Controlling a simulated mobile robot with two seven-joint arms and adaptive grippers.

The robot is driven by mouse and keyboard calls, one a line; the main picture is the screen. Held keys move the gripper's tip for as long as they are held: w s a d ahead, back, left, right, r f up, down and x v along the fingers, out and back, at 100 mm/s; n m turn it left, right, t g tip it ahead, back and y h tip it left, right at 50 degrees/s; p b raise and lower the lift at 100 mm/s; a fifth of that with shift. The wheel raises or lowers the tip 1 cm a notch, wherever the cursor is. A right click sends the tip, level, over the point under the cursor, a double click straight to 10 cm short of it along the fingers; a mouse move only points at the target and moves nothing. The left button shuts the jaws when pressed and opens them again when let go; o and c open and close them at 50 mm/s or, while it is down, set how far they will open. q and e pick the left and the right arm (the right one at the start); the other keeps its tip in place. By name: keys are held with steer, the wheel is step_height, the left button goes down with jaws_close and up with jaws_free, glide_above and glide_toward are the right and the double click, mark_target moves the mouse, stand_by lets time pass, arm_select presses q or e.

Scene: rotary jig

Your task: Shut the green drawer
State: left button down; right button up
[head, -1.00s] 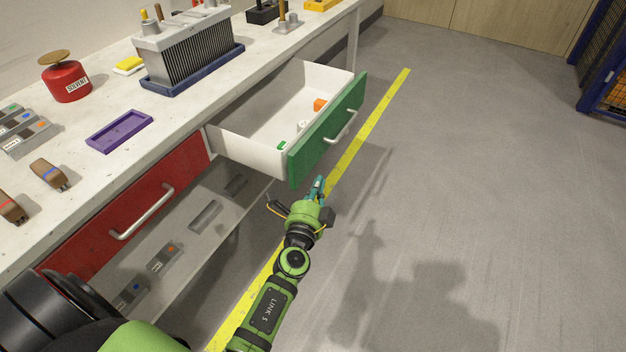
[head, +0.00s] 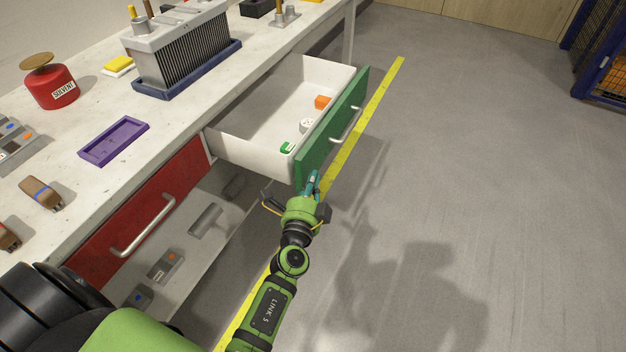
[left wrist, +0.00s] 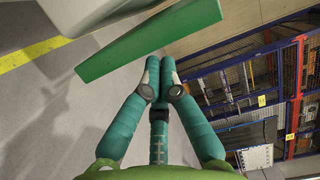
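The green drawer (head: 332,122) stands pulled out from the bench, with a white box and a pale bar handle (head: 346,124) on its green front. Inside lie an orange block (head: 322,102), a round white piece (head: 306,124) and a small green piece (head: 287,147). My left gripper (head: 312,182) is just below the near end of the green front; I cannot tell if it touches. In the left wrist view its teal fingers (left wrist: 159,72) are together with nothing seen between them, and the green front (left wrist: 150,42) lies beyond the tips. My right gripper is not in view.
A red drawer (head: 140,205) with a bar handle is shut beside the green one. Above, the bench top holds a purple tray (head: 114,141), a red solvent can (head: 50,82) and a finned block (head: 180,45). The floor right of the drawer is clear.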

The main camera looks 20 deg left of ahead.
mark_target(249, 156)
arm_select(q)
steer(key=a+b, duration=0.1)
steer(key=a, duration=1)
steer(key=shift+w+a, duration=0.15)
steer(key=shift+w, duration=0.05)
steer(key=a+b, duration=0.1)
steer(key=a, duration=0.4)
steer(key=shift+w+a, duration=0.1)
steer(key=shift+a, duration=0.9)
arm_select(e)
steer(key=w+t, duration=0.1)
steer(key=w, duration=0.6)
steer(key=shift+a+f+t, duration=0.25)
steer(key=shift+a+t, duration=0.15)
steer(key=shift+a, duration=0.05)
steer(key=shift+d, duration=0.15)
